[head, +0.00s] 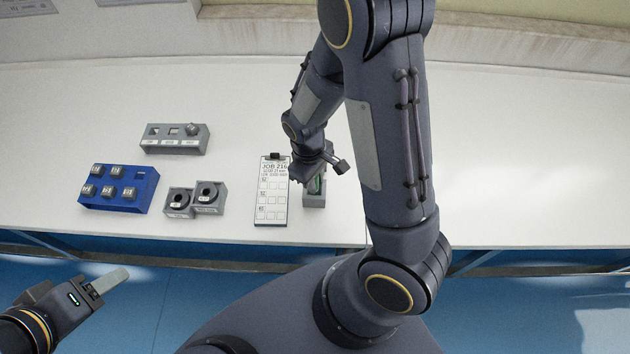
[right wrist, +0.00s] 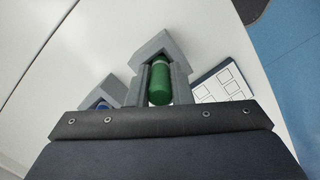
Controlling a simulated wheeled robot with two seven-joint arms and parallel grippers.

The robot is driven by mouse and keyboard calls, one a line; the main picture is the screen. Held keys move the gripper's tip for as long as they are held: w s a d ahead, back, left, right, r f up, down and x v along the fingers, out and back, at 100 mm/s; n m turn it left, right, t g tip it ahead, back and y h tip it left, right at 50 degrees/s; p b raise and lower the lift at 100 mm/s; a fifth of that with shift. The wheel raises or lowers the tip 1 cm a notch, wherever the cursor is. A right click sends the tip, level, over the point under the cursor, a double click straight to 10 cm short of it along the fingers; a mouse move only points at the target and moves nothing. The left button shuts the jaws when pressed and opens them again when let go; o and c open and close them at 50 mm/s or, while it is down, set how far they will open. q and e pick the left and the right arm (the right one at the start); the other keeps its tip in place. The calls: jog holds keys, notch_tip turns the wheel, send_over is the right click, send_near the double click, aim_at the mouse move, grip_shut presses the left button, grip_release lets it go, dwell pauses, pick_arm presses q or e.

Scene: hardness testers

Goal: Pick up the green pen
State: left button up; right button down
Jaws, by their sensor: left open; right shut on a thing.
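The green pen (head: 316,185) stands in or just above a small grey holder (head: 314,201) to the right of the clipboard. My right gripper (head: 325,168) reaches down over it. In the right wrist view, the green pen (right wrist: 160,84) is between the two grey fingers, which are shut on it. Whether its lower end is clear of the holder I cannot tell. My left gripper (head: 108,284) is open and empty, off the table's front edge at lower left.
A clipboard (head: 272,222) lies left of the holder. Further left are a blue tray (head: 145,206) of several blocks, a grey slotted block (head: 174,148) and two round-topped grey pieces (head: 193,211). A blue item (right wrist: 102,105) shows in the right wrist view. The table's far left is clear.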

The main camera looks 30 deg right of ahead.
pick_arm(q)
jog(key=shift+f+b, duration=0.5)
jog(key=shift+b, duration=0.05)
pick_arm(e)
jog(key=s+a+r, duration=0.8)
jog(key=a+r, duration=0.3)
jog(key=shift+a+r, duration=0.2)
jog(key=shift+r, duration=0.2)
pick_arm(q)
jog(key=shift+r, duration=0.15)
pick_arm(e)
jog(key=shift+s, duration=0.1)
jog(key=shift+f, duration=0.1)
